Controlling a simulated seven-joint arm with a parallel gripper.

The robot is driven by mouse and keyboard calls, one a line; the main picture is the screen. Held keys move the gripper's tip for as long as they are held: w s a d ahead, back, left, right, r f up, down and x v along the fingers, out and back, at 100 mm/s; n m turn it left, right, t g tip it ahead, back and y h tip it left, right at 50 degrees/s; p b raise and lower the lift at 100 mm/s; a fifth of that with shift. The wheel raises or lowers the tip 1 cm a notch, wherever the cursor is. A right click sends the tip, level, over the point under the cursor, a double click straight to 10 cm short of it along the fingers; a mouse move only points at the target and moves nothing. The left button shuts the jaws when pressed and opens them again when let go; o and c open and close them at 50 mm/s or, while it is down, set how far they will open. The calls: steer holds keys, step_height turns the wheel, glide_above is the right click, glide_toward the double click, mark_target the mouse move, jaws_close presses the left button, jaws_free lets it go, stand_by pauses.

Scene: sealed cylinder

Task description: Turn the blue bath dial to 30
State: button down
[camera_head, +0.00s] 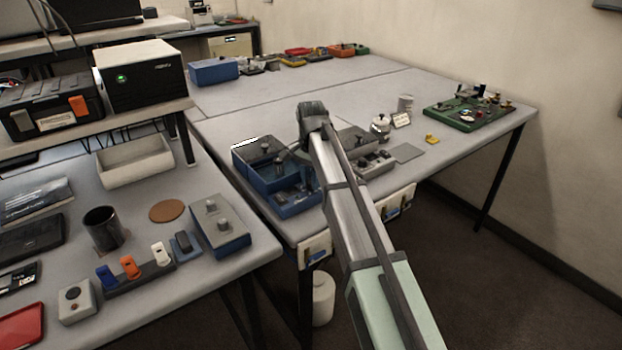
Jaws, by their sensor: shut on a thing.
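The blue bath (250,176) stands at the near left of the middle table, a blue box with a dark top and a lower blue front section (292,208). My arm reaches in from the lower right, and its wrist is above and to the right of the bath. My gripper (284,158) points down and left at the bath. It is small and dark here, partly hidden by my arm, and looks shut on the dial at the front section. The dial's pointer and scale are too small to read.
A grey unit with knobs (374,162) stands just right of my arm. A green board with small parts (468,112) lies further right. On the left table stand another blue-grey box (222,238), a dark mug (103,229) and a white bin (134,163).

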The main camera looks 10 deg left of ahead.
steer(key=shift+m, duration=0.7)
steer(key=c, duration=0.8)
jaws_free()
steer(key=shift+c, duration=0.2)
step_height(320, 180, up, 14)
steer(key=shift+d+f, duration=0.1)
steer(key=shift+f, duration=0.05)
